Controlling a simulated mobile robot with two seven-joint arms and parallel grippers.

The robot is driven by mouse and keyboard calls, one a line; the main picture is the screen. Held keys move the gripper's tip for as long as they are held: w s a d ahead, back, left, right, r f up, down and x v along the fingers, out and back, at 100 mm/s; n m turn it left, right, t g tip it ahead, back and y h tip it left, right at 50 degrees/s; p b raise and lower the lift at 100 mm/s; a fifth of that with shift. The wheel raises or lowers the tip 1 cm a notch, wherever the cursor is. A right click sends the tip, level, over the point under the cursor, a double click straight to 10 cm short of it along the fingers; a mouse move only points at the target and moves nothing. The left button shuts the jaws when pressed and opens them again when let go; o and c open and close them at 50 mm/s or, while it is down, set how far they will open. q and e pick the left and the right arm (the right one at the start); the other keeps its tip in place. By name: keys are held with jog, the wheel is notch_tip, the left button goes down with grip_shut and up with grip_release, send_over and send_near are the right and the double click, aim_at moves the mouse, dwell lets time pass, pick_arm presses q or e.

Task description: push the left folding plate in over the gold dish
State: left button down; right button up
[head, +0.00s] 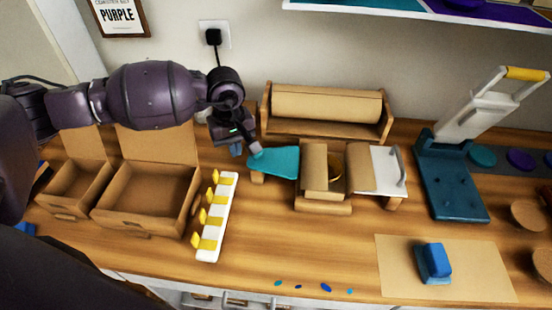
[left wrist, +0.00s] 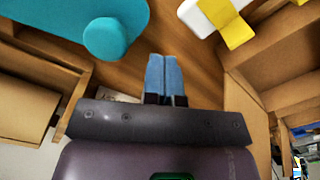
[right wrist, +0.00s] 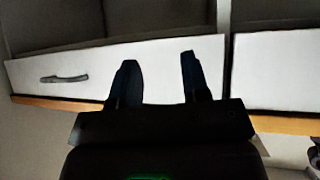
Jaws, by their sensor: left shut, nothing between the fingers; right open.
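The left folding plate (head: 275,162) is teal and lies out flat to the left of the cardboard box in the middle of the bench. Its round knob (left wrist: 106,38) shows at the upper left of the left wrist view. The gold dish (head: 336,167) is partly visible between the box's flaps. My left gripper (head: 237,150) is just left of the plate's outer end. In the left wrist view its blue fingertips (left wrist: 166,75) are together and empty, apart from the knob in the picture. My right gripper (right wrist: 158,75) is open and empty before white drawers.
A white plate with a handle (head: 382,172) lies right of the box. A cardboard holder with a roll (head: 325,104) stands behind. Left are open cardboard boxes (head: 150,187) and a white strip with yellow clips (head: 216,218). A blue press (head: 450,185) stands right.

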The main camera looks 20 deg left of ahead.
pick_arm(q)
notch_tip(320, 180, up, 10)
jog(key=p, duration=0.3)
jog(key=shift+f, duration=0.15)
pick_arm(e)
jog(key=shift+t, duration=0.4)
jog(key=r, duration=0.1)
jog(key=w+r, duration=0.1)
jog(key=r, duration=0.3)
jog(key=shift+w+r, duration=0.15)
jog(key=shift+w, duration=0.2)
